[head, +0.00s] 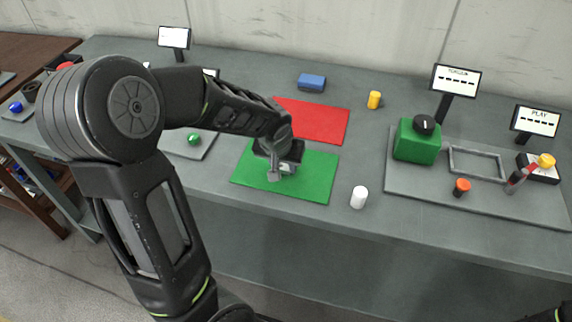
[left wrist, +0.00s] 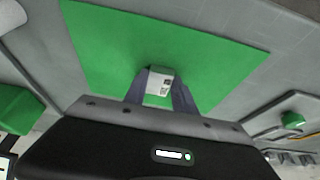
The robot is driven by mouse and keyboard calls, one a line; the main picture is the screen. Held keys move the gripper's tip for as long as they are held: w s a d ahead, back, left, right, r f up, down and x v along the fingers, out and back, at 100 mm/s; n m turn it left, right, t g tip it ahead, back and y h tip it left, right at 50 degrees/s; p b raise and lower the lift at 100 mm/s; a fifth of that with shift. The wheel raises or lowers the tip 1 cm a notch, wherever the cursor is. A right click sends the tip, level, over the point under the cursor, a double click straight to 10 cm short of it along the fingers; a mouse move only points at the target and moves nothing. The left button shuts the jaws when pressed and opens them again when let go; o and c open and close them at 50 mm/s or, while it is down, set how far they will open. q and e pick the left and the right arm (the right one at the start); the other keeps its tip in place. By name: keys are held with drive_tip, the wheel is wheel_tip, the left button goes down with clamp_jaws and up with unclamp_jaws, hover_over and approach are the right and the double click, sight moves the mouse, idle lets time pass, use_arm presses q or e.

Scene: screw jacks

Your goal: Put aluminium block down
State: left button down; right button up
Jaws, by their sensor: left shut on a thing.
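The aluminium block (left wrist: 160,82) is a small pale grey block with a dark printed mark, seen between my fingers in the left wrist view. My left gripper (head: 281,174) is shut on it, pointing down over the green mat (head: 318,174). The green mat fills the middle of the left wrist view (left wrist: 110,45) too, beyond the block. In the head view the gripper and wrist hide most of the block. I cannot tell whether the block touches the mat. My right gripper is not in view.
A white cylinder (head: 358,197) stands right of the green mat. A green box (head: 416,143) and a grey frame (head: 476,162) stand farther right.

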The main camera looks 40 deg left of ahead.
sight(284, 168)
use_arm(q)
wheel_tip(284, 168, up, 10)
drive_tip(key=shift+b, duration=0.35)
idle(0.4)
idle(0.8)
